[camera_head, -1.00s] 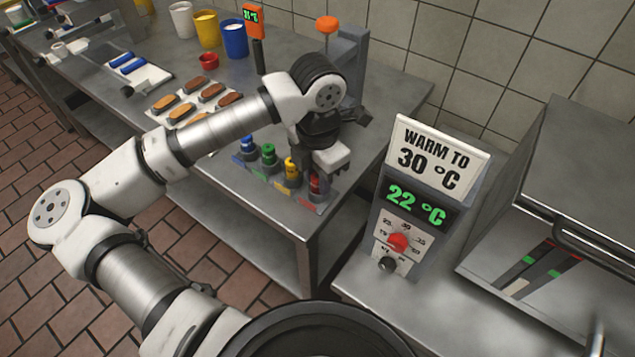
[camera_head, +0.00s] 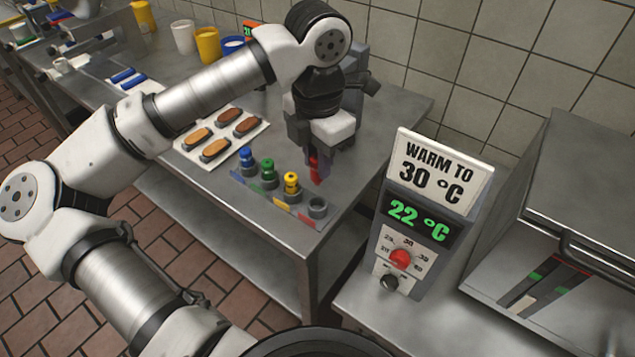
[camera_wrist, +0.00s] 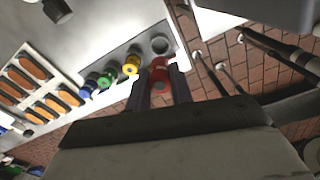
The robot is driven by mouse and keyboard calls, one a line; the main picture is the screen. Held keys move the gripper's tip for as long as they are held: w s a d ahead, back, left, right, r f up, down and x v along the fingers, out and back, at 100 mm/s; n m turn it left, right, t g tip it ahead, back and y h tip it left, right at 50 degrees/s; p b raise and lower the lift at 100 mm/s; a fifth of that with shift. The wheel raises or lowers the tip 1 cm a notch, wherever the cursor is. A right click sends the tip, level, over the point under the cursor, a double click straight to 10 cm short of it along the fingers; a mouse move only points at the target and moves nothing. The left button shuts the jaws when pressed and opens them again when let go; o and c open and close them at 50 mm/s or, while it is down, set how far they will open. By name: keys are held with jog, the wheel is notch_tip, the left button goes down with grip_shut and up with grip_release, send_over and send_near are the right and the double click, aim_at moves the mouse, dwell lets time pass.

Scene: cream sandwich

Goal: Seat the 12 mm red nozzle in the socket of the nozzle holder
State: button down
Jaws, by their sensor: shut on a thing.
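My gripper (camera_head: 316,152) is shut on the red nozzle (camera_head: 315,172), which hangs tip down above the table. The red nozzle also shows between the fingers in the wrist view (camera_wrist: 160,82). The nozzle holder is a row of grey sockets; the right-end socket (camera_head: 317,207) is empty and its open ring also shows in the wrist view (camera_wrist: 160,44). The nozzle is apart from this socket, above it. Blue (camera_head: 246,157), green (camera_head: 267,168) and yellow (camera_head: 291,182) nozzles stand in the other sockets.
A tray of eclairs (camera_head: 238,122) lies left of the holder. White and yellow cups (camera_head: 207,44) stand at the back. A warming control panel (camera_head: 420,232) stands at the right on another counter. The table's front edge is close to the holder.

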notch_tip(320, 180, up, 12)
jog(key=b, duration=0.1)
jog(key=shift+f, duration=0.25)
